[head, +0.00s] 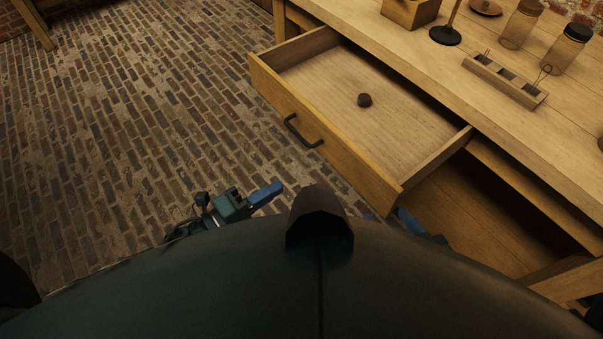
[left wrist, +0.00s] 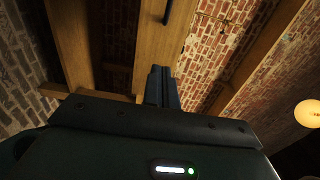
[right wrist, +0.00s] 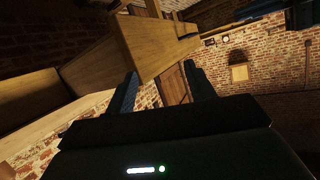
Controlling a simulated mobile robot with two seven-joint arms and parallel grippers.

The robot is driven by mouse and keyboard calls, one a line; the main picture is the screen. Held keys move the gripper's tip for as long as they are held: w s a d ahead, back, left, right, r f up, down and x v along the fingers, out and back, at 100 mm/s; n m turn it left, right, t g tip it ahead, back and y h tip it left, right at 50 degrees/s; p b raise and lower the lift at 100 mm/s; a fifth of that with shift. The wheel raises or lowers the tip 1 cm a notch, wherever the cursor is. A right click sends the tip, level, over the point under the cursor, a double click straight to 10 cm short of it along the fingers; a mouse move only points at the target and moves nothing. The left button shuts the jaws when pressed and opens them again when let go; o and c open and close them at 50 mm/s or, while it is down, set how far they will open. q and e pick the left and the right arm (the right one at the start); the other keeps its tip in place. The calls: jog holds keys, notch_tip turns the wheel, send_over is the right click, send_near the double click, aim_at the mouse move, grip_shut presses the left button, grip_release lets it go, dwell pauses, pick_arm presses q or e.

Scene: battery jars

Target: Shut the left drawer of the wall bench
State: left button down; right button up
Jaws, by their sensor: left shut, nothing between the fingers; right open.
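The left drawer (head: 325,140) of the wall bench (head: 520,110) is pulled well out, with its interior in full view. My left gripper (head: 278,187) is shut and empty, in front of the drawer front and apart from the handle in the head view. Its closed fingers (left wrist: 160,84) also show in the left wrist view. My right gripper (head: 403,217) is mostly hidden by my body in the head view. In the right wrist view its fingers (right wrist: 162,86) are spread and empty.
On the bench top stand a wooden box (head: 410,12), a black round base with a rod (head: 446,35), a slotted wooden rack (head: 505,80) and glass jars (head: 519,28). An open space lies under the bench right of the drawer. The brick floor (head: 140,110) at left is clear.

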aim_at(334, 151)
pick_arm(q)
jog(key=x, duration=1.3)
jog(key=shift+w+d+r, duration=0.1)
jog(key=shift+w+d, duration=0.05)
jog(key=shift+d, duration=0.05)
pick_arm(e)
jog(key=shift+r, duration=0.15)
